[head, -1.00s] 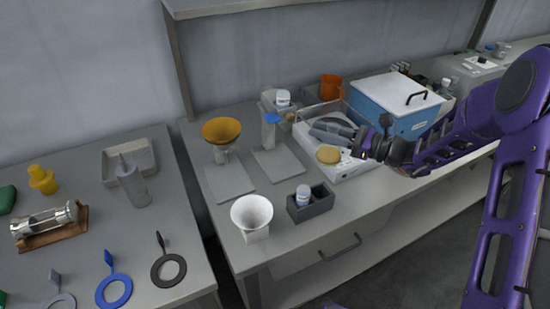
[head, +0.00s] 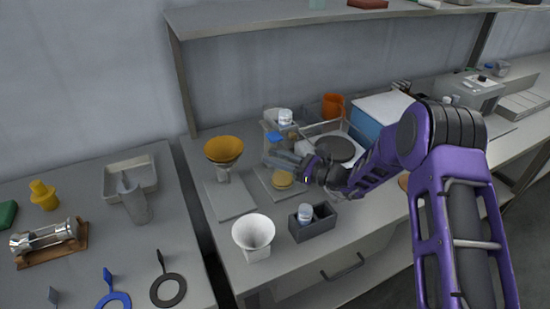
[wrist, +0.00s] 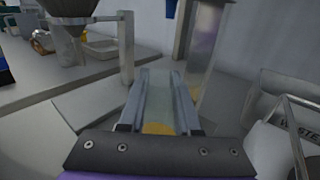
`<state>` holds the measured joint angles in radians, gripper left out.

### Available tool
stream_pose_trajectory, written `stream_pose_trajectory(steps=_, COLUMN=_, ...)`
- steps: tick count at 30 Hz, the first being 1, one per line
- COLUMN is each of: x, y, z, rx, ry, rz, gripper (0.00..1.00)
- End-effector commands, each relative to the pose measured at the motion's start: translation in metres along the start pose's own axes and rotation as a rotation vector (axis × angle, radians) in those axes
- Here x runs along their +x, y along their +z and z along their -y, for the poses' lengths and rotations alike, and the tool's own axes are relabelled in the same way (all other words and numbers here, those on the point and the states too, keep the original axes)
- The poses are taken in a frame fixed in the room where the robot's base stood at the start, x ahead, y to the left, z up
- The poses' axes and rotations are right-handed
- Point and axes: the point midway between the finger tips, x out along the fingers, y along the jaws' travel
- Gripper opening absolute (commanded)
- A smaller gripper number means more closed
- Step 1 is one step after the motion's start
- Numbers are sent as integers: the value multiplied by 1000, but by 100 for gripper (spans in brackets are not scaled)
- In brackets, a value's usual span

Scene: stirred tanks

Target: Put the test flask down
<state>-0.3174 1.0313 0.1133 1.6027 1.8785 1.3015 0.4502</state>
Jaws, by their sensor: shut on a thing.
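My gripper (head: 284,158) is shut on the test flask, seen mostly as a round amber bottom (head: 283,180) below the fingers in the head view. In the wrist view, an amber patch of the flask (wrist: 158,128) shows between my gripper's fingers (wrist: 166,78); the rest of it is hard to make out. In the head view the flask appears over the grey base plate (head: 262,178) of the stand with the blue clamp (head: 274,137). I cannot tell whether it touches the plate.
An orange funnel (head: 224,149) on a stand is to the left. A white funnel (head: 253,232) and a dark box (head: 322,225) with a small jar stand in front. A clear bin marked WASTE (wrist: 300,128) is close on the right. A blue box (head: 372,117) stands behind my arm.

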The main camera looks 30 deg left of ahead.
Motion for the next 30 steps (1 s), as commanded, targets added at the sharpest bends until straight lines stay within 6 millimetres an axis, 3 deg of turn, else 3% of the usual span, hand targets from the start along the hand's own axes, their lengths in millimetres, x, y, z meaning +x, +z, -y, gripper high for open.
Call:
stream_pose_trajectory(steps=11, x=0, y=-5, z=1, rx=-1, ry=-2, rz=1, gripper=0)
stream_pose_trajectory(steps=12, x=0, y=-3, z=1, rx=-1, ry=-1, rz=0, gripper=39)
stream_pose_trajectory(steps=16, x=0, y=-4, z=0, rx=-1, ry=-1, rz=0, gripper=62)
stream_pose_trajectory(steps=27, x=1, y=2, z=0, rx=-2, ry=0, rz=0, gripper=62)
stream_pose_trajectory(steps=30, x=-13, y=-1, z=2, rx=-1, ry=-5, rz=-1, gripper=62)
